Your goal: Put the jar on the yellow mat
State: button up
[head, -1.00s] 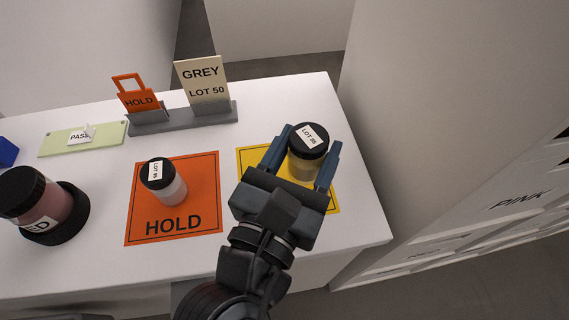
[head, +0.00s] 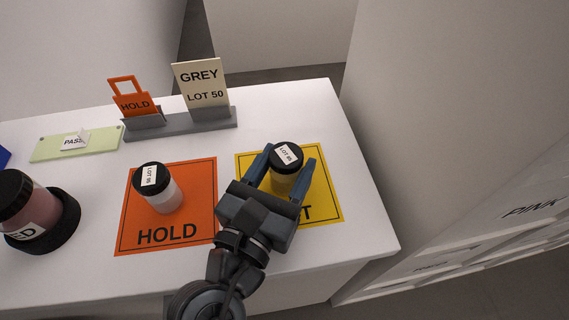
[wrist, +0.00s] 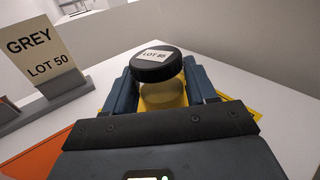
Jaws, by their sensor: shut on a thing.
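A jar (head: 286,164) with a black lid and a white label reading LOT 85 or similar is between the fingers of my gripper (head: 285,181) in the head view. My gripper is shut on it. The jar also shows in the wrist view (wrist: 157,68), upright, with a clear body and yellowish tint. The yellow mat (head: 328,208) lies under and around it on the white table. In the head view the jar is over the mat's upper middle; whether its base touches the mat is hidden by the fingers.
An orange HOLD mat (head: 135,220) carries another black-lidded jar (head: 159,188) left of my gripper. A grey stand (head: 180,123) holds a GREY LOT 50 card (head: 202,83) and an orange HOLD tag (head: 135,104). A dark red jar (head: 28,210) stands at the far left.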

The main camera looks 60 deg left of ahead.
jog(key=o, duration=1.1)
jog(key=shift+f, duration=0.1)
jog(key=shift+c, duration=0.2)
jog(key=v, duration=1.2)
